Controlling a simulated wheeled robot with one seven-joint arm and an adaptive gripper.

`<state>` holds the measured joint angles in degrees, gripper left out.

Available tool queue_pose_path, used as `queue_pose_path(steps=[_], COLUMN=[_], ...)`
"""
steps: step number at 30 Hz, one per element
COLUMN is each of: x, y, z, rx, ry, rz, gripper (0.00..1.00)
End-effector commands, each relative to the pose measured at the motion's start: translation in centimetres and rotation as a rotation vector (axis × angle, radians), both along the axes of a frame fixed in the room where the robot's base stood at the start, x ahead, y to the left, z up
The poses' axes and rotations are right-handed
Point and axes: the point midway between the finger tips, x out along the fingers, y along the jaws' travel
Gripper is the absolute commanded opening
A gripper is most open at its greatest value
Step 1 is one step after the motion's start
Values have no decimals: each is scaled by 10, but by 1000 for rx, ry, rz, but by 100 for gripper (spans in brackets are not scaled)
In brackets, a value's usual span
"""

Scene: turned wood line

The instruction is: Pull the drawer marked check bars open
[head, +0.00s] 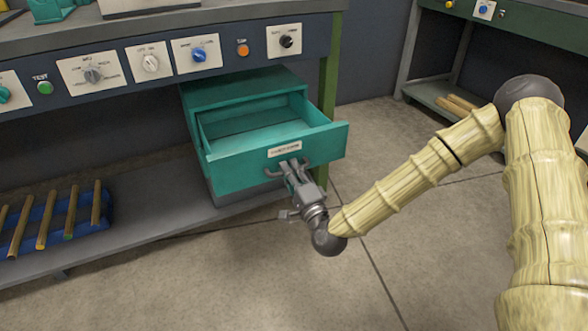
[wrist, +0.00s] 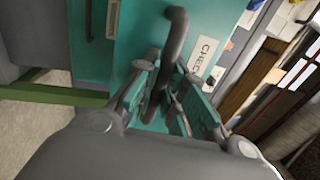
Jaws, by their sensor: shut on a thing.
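A teal drawer (head: 240,163) stands pulled out of its teal cabinet (head: 192,97) under the bench, and its inside looks empty. A white label (head: 284,149) is on its front; in the wrist view the label (wrist: 203,55) reads "CHEC", with the rest hidden. A dark grey bar handle (wrist: 175,40) runs across the drawer front below the label, and it also shows in the head view (head: 272,173). My gripper (head: 290,168) is at the handle, with its fingers (wrist: 160,95) closed around the bar's middle.
A blue rack (head: 75,228) with several wooden bars sits on the lower shelf (head: 160,218) at left. Knobs and buttons line the bench panel (head: 120,80) above. A green bench leg (head: 328,75) stands just right of the cabinet. Floor (head: 420,270) in front is clear.

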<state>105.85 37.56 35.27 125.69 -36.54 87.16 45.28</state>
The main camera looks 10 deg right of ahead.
Motion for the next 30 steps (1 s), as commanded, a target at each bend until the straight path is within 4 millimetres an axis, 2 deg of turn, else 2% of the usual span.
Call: queue_pose_path(steps=[3,4,7,8,20,26,30], x=[-1,-1,-1,-1,-5,-30,-55], y=[0,0,0,-1,-3,-8,-15], z=[-1,-1,-1,-1,-2,-7,-12], rx=[-1,-1,-1,0,0,0,1], ry=[3,3,2,2,2,4,5], rz=[2,2,1,0,-1,0,0], gripper=[0,13,31,34,34,34,34])
